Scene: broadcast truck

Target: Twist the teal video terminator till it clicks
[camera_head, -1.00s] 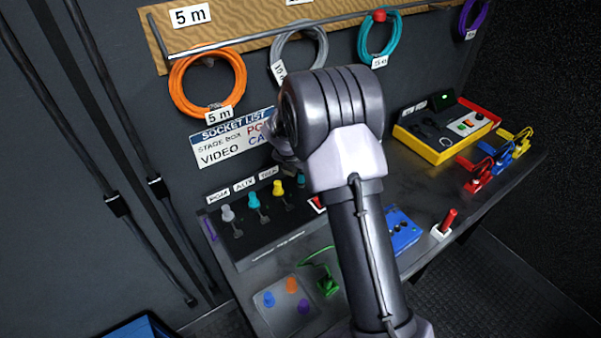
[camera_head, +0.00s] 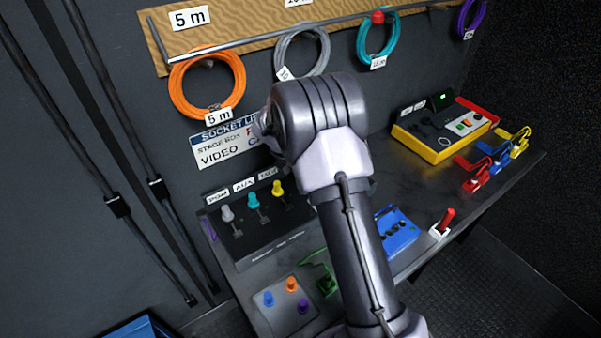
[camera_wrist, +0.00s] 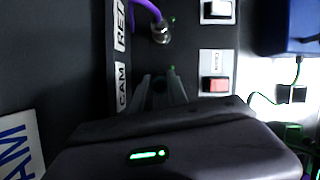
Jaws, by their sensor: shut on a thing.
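My gripper (camera_wrist: 162,88) shows in the wrist view with its two dark fingers closed together at the panel, beside the label CAM. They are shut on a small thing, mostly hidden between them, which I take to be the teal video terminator. Its colour does not show clearly in the wrist view. In the head view my own arm hides the gripper and that part of the panel. Another teal plug (camera_head: 253,199) stands on the socket panel (camera_head: 262,238), between a grey plug (camera_head: 227,212) and a yellow plug (camera_head: 278,187).
A purple cable's metal connector (camera_wrist: 160,32) sits close beyond the fingers. A white switch (camera_wrist: 217,10) and a red switch (camera_wrist: 215,85) are to the right. A tray (camera_head: 287,318) holds blue, orange and purple pieces. A blue box (camera_head: 396,232) stands right of my arm.

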